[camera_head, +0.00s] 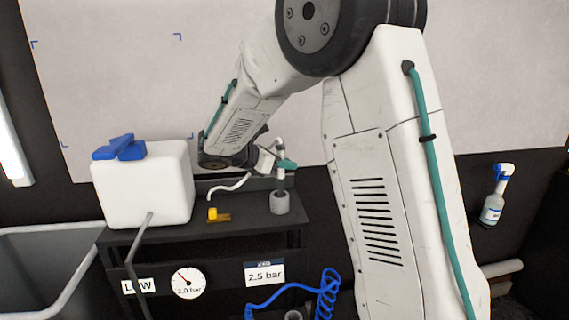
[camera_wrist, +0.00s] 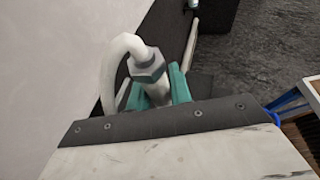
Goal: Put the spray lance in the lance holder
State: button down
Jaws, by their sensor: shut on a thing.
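The spray lance (camera_head: 281,147) stands roughly upright in my gripper (camera_head: 284,164) at the right end of the dark shelf. In the wrist view its grey nut (camera_wrist: 147,65) and white hose end show between the teal fingers of my gripper (camera_wrist: 158,92), which are shut on it. The lance holder (camera_head: 279,202), a short grey cup on the shelf, is directly below the lance in the head view. The lance's lower part runs down to the cup's mouth; I cannot tell how far inside it is. The holder is hidden in the wrist view.
A white tank (camera_head: 143,190) with a blue cap stands left on the dark shelf (camera_head: 190,232). A small yellow item (camera_head: 213,214) lies between tank and holder. A pressure gauge (camera_head: 188,282) is on the front. A spray bottle (camera_head: 493,200) hangs at right. The pale panel (camera_head: 250,40) is behind.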

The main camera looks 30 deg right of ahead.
jog(key=shift+f, duration=0.15)
jog(key=c, duration=1.3)
grip_release()
jog(key=shift+o, duration=0.2)
